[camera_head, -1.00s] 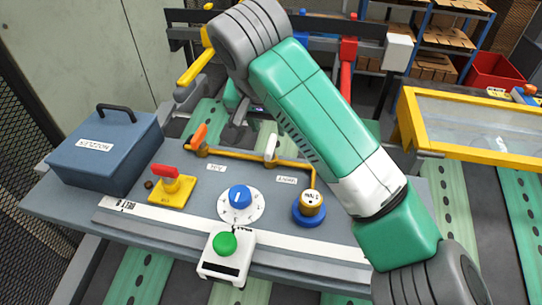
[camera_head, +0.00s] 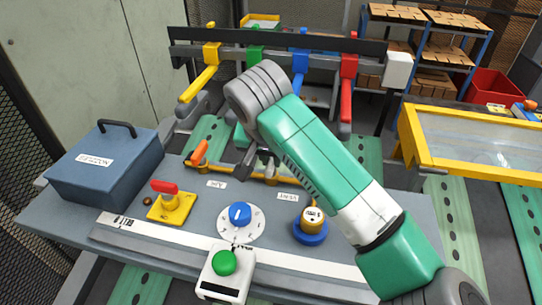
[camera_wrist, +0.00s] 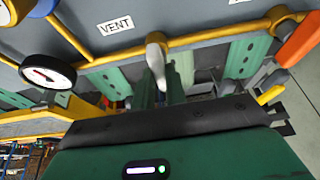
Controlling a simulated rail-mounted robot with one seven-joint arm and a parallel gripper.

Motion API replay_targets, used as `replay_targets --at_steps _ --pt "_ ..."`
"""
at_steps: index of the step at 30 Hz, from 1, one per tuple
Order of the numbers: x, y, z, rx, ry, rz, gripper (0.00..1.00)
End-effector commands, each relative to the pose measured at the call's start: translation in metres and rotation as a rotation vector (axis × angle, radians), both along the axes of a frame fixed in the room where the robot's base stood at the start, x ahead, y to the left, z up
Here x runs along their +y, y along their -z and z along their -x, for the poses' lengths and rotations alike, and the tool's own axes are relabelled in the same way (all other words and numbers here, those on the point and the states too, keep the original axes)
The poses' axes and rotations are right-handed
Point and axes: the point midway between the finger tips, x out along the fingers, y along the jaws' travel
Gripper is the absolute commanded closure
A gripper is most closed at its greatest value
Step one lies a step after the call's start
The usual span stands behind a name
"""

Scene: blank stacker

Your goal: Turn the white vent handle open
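The white vent handle (camera_wrist: 156,54) sits on the yellow pipe (camera_wrist: 205,40) near the VENT label (camera_wrist: 115,24) in the wrist view. It stands out across the pipe, toward my gripper. In the head view my arm and gripper partly hide it. My gripper (camera_head: 245,163) is low over the panel in the head view, close to the handle and slightly left of it.
An orange handle (camera_head: 199,151) stands at the pipe's left end, and a gauge (camera_head: 312,215) at its right. A blue dial (camera_head: 239,213), a red switch (camera_head: 164,187) and a green button (camera_head: 224,262) lie nearer. A blue box (camera_head: 105,165) stands at left.

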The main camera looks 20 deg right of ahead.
Motion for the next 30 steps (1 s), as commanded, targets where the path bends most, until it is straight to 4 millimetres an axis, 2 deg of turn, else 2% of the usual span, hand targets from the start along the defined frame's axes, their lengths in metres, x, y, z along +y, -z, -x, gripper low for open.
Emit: replay_targets --at_steps 8,14,30 --pt "0.0002 -0.0015 0.0002 0.001 -0.015 -0.001 1.0" --pt "-0.0006 -0.0041 0.0008 0.002 -0.096 -0.003 1.0" --pt "-0.0034 -0.0062 0.0017 0.001 -0.578 -0.005 1.0"
